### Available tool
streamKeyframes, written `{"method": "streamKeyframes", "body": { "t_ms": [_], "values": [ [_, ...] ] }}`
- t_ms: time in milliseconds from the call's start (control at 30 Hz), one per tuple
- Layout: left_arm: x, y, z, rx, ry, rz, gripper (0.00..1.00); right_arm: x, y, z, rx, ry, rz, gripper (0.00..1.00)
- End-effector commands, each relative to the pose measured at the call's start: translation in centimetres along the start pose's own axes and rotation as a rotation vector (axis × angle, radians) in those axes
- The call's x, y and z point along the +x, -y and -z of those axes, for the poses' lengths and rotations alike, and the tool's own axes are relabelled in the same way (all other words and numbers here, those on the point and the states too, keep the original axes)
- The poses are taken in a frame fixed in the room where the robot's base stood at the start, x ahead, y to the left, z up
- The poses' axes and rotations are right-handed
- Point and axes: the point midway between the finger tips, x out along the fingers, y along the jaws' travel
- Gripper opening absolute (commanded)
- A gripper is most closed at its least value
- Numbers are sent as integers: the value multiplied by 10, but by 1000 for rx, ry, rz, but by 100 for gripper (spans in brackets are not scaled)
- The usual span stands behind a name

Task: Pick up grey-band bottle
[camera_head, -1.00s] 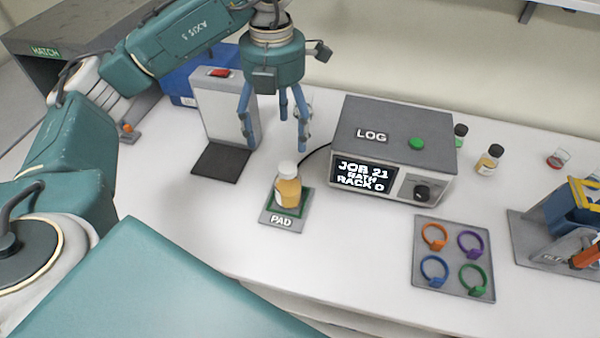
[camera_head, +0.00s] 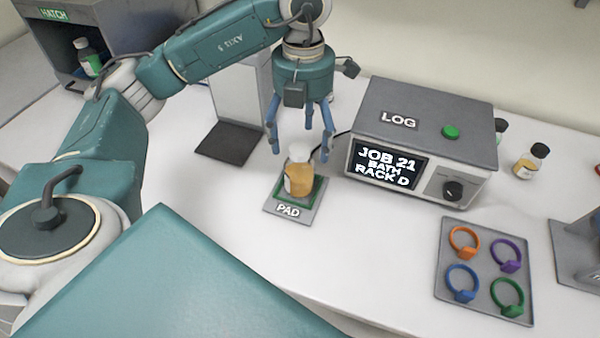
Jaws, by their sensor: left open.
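A bottle (camera_head: 299,180) with amber contents and a pale cap stands upright on the pad (camera_head: 285,210), which has a green border. I cannot make out a grey band on it. My left gripper (camera_head: 301,142) points down with its fingers spread, open and empty. In the picture its fingertips lie on both sides of the bottle's cap; whether they are around it or behind it I cannot tell. My right gripper is not in view.
The LOG box (camera_head: 430,112) stands close right of my left gripper, its screen reading "JOB 21 BATH RACK D". Amber (camera_head: 530,160) and green-labelled (camera_head: 90,62) bottles stand at right and in the hatch (camera_head: 120,30). A tray (camera_head: 480,290) holds coloured rings.

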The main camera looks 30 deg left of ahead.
Motion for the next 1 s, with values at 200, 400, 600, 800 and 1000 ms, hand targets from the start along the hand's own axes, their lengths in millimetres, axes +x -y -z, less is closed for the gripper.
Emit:
{"method": "streamKeyframes", "body": {
  "t_ms": [200, 400, 600, 800, 1000],
  "values": [
    [25, 0, 0, -1, -1, 1, 75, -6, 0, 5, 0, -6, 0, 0],
    [43, -3, 2, -2, -5, -1, 75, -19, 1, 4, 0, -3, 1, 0],
    [72, -4, 1, -1, -2, 0, 75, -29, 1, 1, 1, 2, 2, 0],
    [80, -4, 0, 0, 1, 0, 75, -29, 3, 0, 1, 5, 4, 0],
    [80, -4, 0, 0, 1, 0, 57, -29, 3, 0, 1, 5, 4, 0]
  ]
}}
